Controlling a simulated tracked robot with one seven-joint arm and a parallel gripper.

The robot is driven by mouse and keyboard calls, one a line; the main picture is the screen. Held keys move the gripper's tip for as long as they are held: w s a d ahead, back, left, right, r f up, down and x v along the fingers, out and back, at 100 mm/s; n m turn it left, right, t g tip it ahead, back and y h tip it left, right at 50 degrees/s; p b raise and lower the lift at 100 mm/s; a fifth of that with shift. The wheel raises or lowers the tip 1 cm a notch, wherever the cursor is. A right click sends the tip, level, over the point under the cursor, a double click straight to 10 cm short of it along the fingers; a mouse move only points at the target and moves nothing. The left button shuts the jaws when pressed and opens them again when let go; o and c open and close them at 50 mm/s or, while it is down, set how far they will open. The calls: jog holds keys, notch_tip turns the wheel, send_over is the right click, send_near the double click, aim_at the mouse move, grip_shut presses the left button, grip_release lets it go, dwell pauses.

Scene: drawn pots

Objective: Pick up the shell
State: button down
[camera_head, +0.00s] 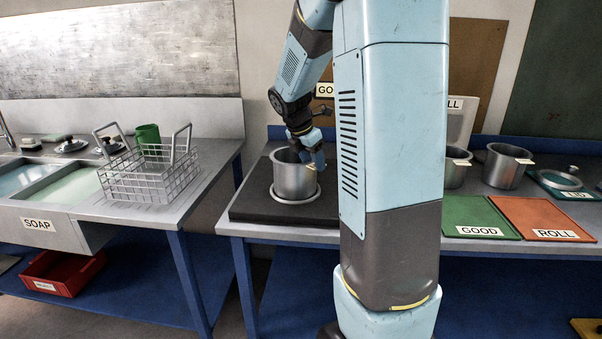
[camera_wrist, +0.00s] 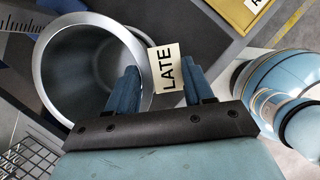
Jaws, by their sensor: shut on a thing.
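The shell, a grey metal open-topped pot (camera_head: 293,182), stands upright over a pale ring on a dark slab (camera_head: 245,205). In the wrist view the shell (camera_wrist: 80,60) is at the left, and its inside looks empty. My gripper (camera_head: 312,158) is at the right side of its rim. In the wrist view my gripper (camera_wrist: 160,72) has one blue finger inside the rim and one outside, closed on the shell at a white tag (camera_wrist: 165,68) reading LATE. The exact contact is hidden by the tag. I cannot tell whether the shell is clear of the slab.
At right are more pots (camera_head: 505,170), a green GOOD mat (camera_head: 475,217) and an orange ROLL mat (camera_head: 545,216). My column hides the bench's middle.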

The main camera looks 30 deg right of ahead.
jog(key=shift+r, duration=0.25)
jog(key=r, duration=0.3)
jog(key=shift+s+a+r, duration=0.15)
jog(key=shift+s+r, duration=0.1)
jog(key=shift+s, duration=0.05)
jog(key=s+a+r, duration=0.5)
jog(key=s+r, duration=0.4)
jog(key=s, duration=0.3)
jog(key=shift+s, duration=0.25)
